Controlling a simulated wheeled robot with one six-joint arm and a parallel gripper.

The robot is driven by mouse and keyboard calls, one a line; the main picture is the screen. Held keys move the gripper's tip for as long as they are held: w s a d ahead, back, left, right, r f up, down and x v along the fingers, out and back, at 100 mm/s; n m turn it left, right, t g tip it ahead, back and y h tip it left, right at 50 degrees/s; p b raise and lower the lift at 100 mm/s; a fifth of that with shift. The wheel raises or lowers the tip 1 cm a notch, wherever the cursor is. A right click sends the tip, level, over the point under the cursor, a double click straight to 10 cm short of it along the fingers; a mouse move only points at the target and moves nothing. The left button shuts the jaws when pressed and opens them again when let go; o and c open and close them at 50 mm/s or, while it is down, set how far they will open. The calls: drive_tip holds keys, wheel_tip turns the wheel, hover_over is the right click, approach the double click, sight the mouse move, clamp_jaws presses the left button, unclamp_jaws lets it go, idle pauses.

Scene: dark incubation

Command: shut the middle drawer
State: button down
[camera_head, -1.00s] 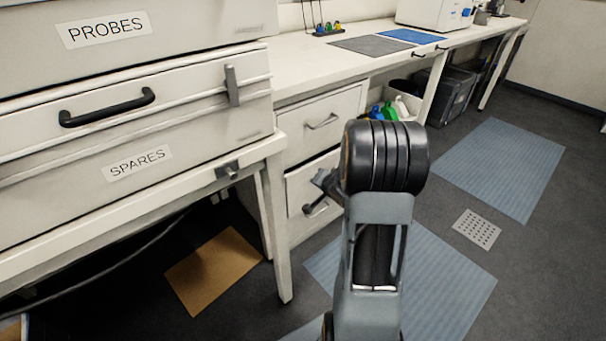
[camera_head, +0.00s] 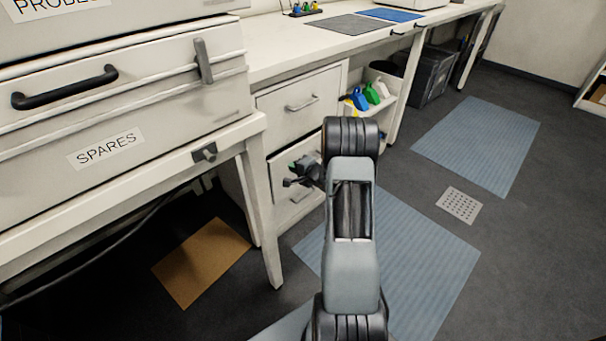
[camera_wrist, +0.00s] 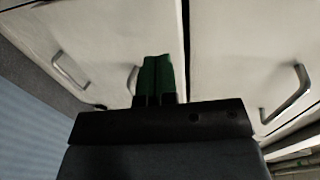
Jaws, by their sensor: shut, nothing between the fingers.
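The drawer unit under the bench shows its top drawer (camera_head: 303,88), with a pale bar handle, above the middle drawer (camera_head: 281,166). The middle drawer's front looks nearly flush with the one above; my arm hides part of it, so I cannot tell exactly. My gripper (camera_head: 295,167) is in front of that front, shut and empty. A dark gap separates this front from the top drawer (camera_wrist: 235,50).
A large cabinet with a SPARES label (camera_head: 105,149) stands at the left on a white-legged table (camera_head: 263,215). Coloured bottles (camera_head: 371,93) stand on a shelf right of the drawers. Blue mats (camera_head: 478,142) lie on open floor at the right.

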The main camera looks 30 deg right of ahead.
sight(281, 159)
drive_tip(key=shift+r+b+x, duration=0.25)
drive_tip(key=shift+b+x, duration=0.15)
drive_tip(key=shift+x, duration=0.75)
drive_tip(key=shift+r+b+x, duration=0.25)
drive_tip(key=shift+b+x, duration=0.1)
drive_tip(key=shift+x, duration=0.8)
drive_tip(key=shift+w, duration=0.25)
